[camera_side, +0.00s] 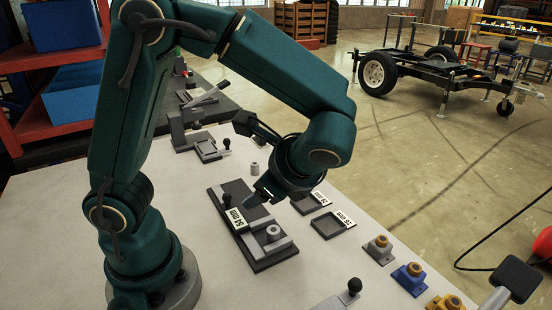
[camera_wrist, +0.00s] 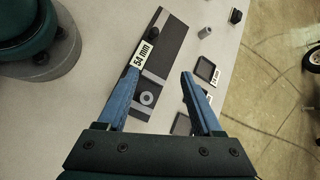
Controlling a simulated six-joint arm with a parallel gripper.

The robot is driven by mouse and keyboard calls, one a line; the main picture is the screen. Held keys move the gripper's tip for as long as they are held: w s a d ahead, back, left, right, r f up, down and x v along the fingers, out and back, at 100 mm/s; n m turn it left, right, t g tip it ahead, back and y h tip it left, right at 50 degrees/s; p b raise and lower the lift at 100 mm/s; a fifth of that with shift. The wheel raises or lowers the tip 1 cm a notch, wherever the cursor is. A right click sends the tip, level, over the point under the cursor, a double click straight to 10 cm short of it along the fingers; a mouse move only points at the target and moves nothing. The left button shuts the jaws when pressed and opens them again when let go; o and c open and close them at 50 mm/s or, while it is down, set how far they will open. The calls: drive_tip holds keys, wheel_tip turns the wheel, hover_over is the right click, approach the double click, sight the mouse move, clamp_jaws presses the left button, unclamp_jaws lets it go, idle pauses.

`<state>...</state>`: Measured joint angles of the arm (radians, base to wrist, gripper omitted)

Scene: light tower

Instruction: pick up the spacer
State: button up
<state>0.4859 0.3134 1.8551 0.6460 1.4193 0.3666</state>
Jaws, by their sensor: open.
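In the wrist view the ring (camera_wrist: 147,98) lies between and beyond my open fingers, nearer the left one. A "54 mm" label (camera_side: 235,219) is on the same plate. My gripper (camera_wrist: 161,73) is open with blue fingers and nothing between the tips. In the side view my gripper (camera_side: 262,192) hangs above the plate, and its far finger is partly hidden.
A small grey cylinder (camera_side: 255,168) stands behind the plate. Two labelled shallow trays (camera_side: 334,224) lie to the right. Grey, blue and yellow blocks (camera_side: 409,278) line the right table edge. The table's left front is clear.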

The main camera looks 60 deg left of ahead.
sight(275, 236)
drive_tip(key=d+f+m+y, duration=0.1)
drive_tip(key=w+d+f+m+y, duration=0.1)
drive_tip(key=f+m, duration=0.1)
drive_tip(key=w+d+f+m+t+y, duration=0.1)
drive_tip(key=shift+f+m, duration=0.15)
drive_tip(key=shift+m, duration=0.15)
drive_tip(key=f+m, duration=0.1)
drive_tip(key=d+f+m+t+y, duration=0.1)
drive_tip(key=d+f, duration=0.1)
drive_tip(key=f, duration=0.1)
drive_tip(key=shift+s+m+t+y, duration=0.3)
drive_tip(key=shift+s+m+t, duration=0.1)
drive_tip(key=shift+s+f+m, duration=0.35)
drive_tip(key=shift+f+m, duration=0.05)
drive_tip(key=shift+x, duration=2.45)
drive_tip(key=shift+w, duration=0.1)
drive_tip(key=shift+r, duration=0.1)
clamp_jaws()
